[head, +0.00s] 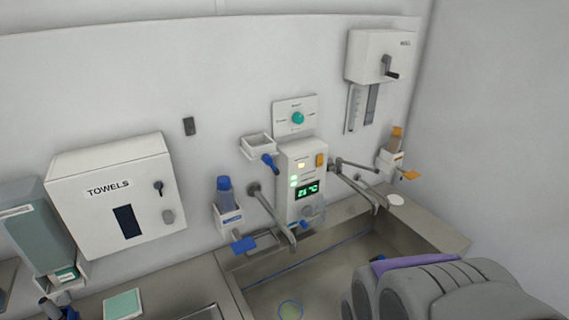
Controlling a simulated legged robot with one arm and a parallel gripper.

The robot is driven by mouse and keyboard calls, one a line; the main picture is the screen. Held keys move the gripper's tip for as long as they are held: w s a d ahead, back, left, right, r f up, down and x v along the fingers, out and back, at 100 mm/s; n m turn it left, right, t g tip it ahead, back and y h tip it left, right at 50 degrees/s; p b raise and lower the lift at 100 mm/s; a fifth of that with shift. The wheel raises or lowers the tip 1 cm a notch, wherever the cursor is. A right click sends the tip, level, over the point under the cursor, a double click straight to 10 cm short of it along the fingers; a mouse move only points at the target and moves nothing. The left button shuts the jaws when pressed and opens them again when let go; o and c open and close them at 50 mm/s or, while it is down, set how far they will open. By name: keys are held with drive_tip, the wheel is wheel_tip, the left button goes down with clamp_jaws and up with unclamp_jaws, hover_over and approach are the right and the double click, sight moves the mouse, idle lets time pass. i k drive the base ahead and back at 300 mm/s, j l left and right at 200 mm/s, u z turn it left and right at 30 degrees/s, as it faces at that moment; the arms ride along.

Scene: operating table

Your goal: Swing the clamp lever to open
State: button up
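No part is marked as a clamp lever, and I cannot tell which handle it is. In the head view, a blue-tipped lever (270,163) sticks out below a small white tray on the wall. A blue paddle lever (243,244) sits under the blue-capped bottle holder. An orange paddle lever (411,175) sits under the orange-capped bottle at the right. A black crank handle (389,69) is on the white wall box at the upper right. A grey rounded part of my own body fills the lower right. My gripper's fingers are not visible.
A metal sink basin (300,285) lies below a control panel (302,183) with a green display and long-handled taps on both sides. A white TOWELS box (112,196) and a grey-green dispenser (38,228) are on the left. A side wall closes the right.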

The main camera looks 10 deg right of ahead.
sight(266, 158)
drive_tip(key=l, duration=0.3)
drive_tip(key=i+l, duration=0.1)
drive_tip(key=l, duration=0.15)
drive_tip(key=i+l+u, duration=0.1)
drive_tip(key=l, duration=0.2)
drive_tip(key=i+l, duration=0.15)
drive_tip(key=l, duration=0.2)
drive_tip(key=i+l+u, duration=0.15)
drive_tip(key=l, duration=0.15)
